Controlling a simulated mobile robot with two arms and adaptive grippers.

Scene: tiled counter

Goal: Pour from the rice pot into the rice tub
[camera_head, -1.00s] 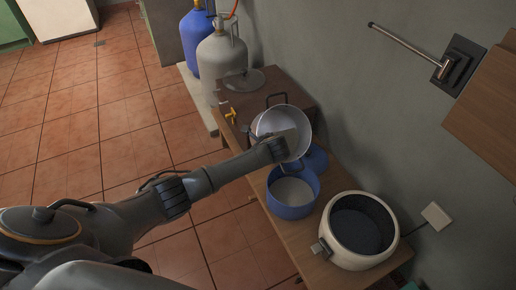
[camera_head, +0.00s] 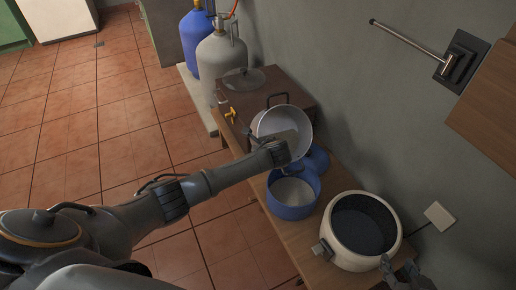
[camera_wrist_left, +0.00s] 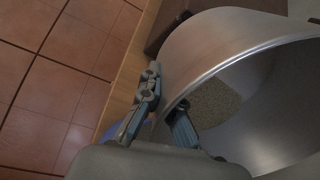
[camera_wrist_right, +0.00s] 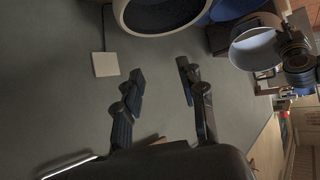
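The rice pot (camera_head: 268,124), silver with dark handles, is tilted above the far side of the blue tub. My left gripper is shut on its wall, with one finger outside and one inside the rim in the left wrist view (camera_wrist_left: 168,90). Pale grain (camera_wrist_left: 213,103) lies inside the pot. The blue tub (camera_head: 287,211), which I take for the rice tub, stands on the bench below my left wrist, with a pale inside. My right gripper (camera_head: 402,274) is open and empty, also seen in the right wrist view (camera_wrist_right: 158,92).
A cream rice cooker (camera_head: 338,250) with a dark inside stands open on the wooden bench (camera_head: 290,238), right of the tub. A blue lid (camera_head: 318,160) lies behind the tub. Gas cylinders (camera_head: 222,58) stand at the back. The wall (camera_head: 340,100) bounds the right side.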

